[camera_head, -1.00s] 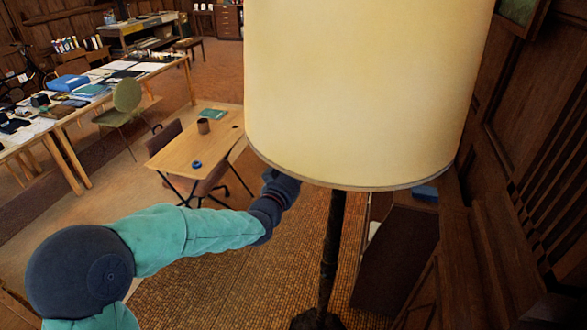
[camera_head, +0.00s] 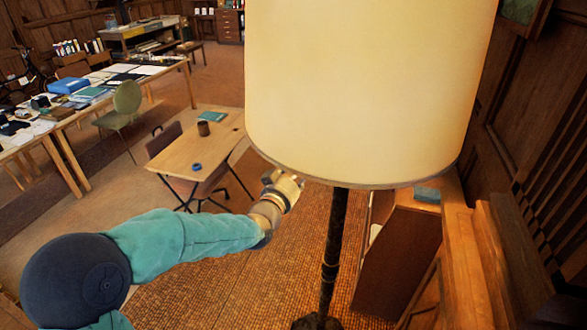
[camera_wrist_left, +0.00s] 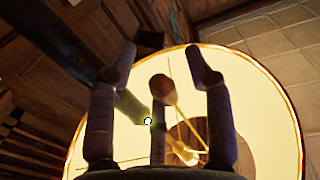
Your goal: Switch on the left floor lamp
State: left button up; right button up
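The floor lamp's large cream shade (camera_head: 365,90) fills the upper middle of the head view, on a dark pole (camera_head: 332,255). Its underside glows in the left wrist view (camera_wrist_left: 270,110), and light falls on my gripper and the floor, so the lamp is lit. My left gripper (camera_head: 283,184) is just below the shade's lower left rim, its tips partly hidden. In the left wrist view my left gripper (camera_wrist_left: 161,65) has its fingers spread apart under the shade. A small bright spot (camera_wrist_left: 148,121) shows near the pole; I cannot tell whether it is the switch. My right gripper is not in view.
A brown cabinet (camera_head: 400,250) is close on the right, by the panelled wall. The tiled floor around the pole is clear.

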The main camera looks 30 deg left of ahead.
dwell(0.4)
pick_arm(q)
jog(key=s+d+b, duration=0.1)
jog(key=s+b, duration=0.1)
jog(key=s, duration=0.6)
dwell(0.4)
jog(key=shift+f, duration=0.15)
jog(key=d+f+g+h+b, duration=0.15)
jog(key=d+f+g, duration=0.3)
jog(key=f, duration=1.05)
jog(key=d+f+g+h, duration=0.2)
jog(key=d+f+g, duration=0.3)
jog(key=f, duration=1.1)
jog(key=s+d+f+g+h, duration=0.1)
jog(key=s+d+f+g, duration=0.3)
jog(key=s+f, duration=0.5)
jog(key=s+d+f+n+g+h+b, duration=0.1)
jog(key=s+d+f+g, duration=0.3)
jog(key=s+d+f, duration=0.5)
notch_tip(320, 180, down, 5)
jog(key=shift+s+d+f+h, duration=0.15)
jog(key=shift+s+d+h, duration=0.2)
jog(key=shift+s, duration=0.35)
